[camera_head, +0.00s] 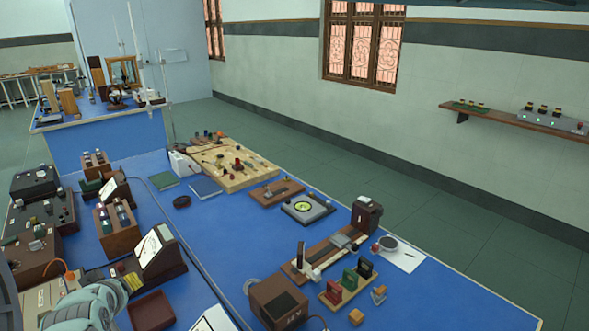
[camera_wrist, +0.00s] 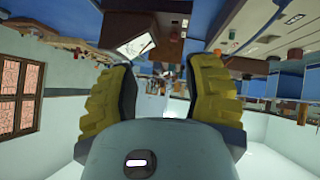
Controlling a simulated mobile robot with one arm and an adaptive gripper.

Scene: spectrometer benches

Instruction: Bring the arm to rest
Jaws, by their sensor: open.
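My gripper (camera_wrist: 162,95) shows in the wrist view with its two yellow ridged fingers spread wide apart. Nothing is between the fingers. The room looks upside down in that view, with bench things along the top. In the head view a pale rounded part of my arm shows at the bottom left, in front of the bench things there.
The blue bench (camera_head: 225,235) carries dark instrument boxes on the left, a wooden board (camera_head: 235,178), a brown box (camera_head: 278,302) and a small slide rack (camera_head: 347,285). A wall shelf (camera_head: 515,120) is at the right. Green floor (camera_head: 420,205) lies clear beyond the bench.

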